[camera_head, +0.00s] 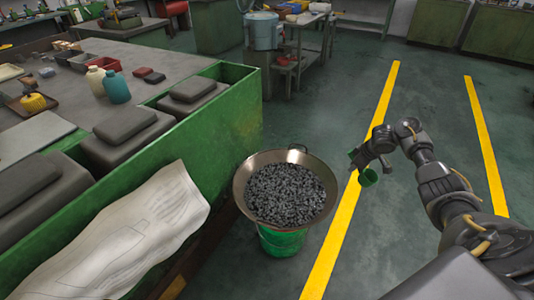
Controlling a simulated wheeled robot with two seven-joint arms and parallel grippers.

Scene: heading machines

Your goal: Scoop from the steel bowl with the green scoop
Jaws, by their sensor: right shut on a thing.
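The steel bowl (241,190) is wide and round, with a small handle at its far rim. It is heaped with small dark grey pieces (285,193) and rests on a green bucket (281,241) on the floor. The green scoop (369,178) is in my right gripper (366,160), to the right of the bowl and apart from it. The right gripper is shut on the scoop; its fingertips are small and partly hidden in this view. My left gripper is not in view.
A green workbench (235,125) with dark blocks stands left of the bowl, and a paper drawing (140,230) hangs over its near side. A small grey table (300,22) stands behind. The floor by the yellow lines (345,210) is clear.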

